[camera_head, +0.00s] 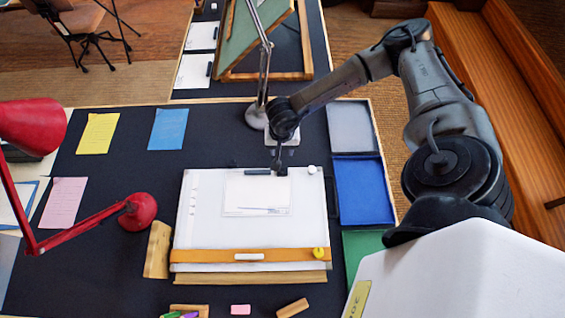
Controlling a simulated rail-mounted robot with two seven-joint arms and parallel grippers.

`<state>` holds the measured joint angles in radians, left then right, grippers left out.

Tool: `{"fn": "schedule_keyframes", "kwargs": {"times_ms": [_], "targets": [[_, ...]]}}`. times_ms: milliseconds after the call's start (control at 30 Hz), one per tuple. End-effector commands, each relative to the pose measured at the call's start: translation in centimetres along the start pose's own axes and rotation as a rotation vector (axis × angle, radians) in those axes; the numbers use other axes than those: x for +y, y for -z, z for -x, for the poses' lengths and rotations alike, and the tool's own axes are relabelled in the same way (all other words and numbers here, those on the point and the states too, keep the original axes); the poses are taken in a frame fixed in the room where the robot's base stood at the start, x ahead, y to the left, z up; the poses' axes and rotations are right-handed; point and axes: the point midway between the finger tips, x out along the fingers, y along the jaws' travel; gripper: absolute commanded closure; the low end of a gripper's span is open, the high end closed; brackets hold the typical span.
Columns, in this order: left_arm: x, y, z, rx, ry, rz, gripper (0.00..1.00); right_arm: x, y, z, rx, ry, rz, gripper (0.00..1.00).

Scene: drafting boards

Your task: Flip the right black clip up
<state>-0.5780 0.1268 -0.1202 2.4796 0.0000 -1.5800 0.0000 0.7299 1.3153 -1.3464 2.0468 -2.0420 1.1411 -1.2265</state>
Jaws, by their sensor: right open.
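The white drafting board (205,215) lies on the dark table with a white sheet (240,195) on it. A short black bar (257,171), which looks like a clip, lies flat along the sheet's top edge. My right gripper (279,170) is open and points down at the top edge of the board, just right of this bar. It covers the spot there, so I cannot make out a separate right clip or whether the fingers touch one. My left gripper is out of view.
A red lamp (139,211) stands left of the board, and a grey lamp base (257,117) stands behind it. Blue (360,190) and grey (350,127) trays lie to the right. An orange ruler bar (210,256) crosses the board's lower part.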

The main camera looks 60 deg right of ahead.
Motion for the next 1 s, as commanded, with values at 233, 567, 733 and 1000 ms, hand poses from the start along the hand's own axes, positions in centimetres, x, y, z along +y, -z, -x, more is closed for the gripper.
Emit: {"fn": "schedule_keyframes", "kwargs": {"times_ms": [233, 567, 733, 1000], "targets": [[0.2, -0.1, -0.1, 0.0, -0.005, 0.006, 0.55, 0.3, 0.4, -3.6, 0.012, -0.012, 0.005, 0.55], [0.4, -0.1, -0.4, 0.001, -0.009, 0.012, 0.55, 0.3, 0.4, -9.6, 0.011, -0.01, 0.003, 0.55], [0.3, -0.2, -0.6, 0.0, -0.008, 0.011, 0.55, 0.3, 0.4, -11.7, 0.011, -0.01, 0.003, 0.55], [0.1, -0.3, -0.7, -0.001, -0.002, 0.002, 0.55, 0.4, 0.4, -13.3, 0.011, -0.009, 0.004, 0.55]]}}
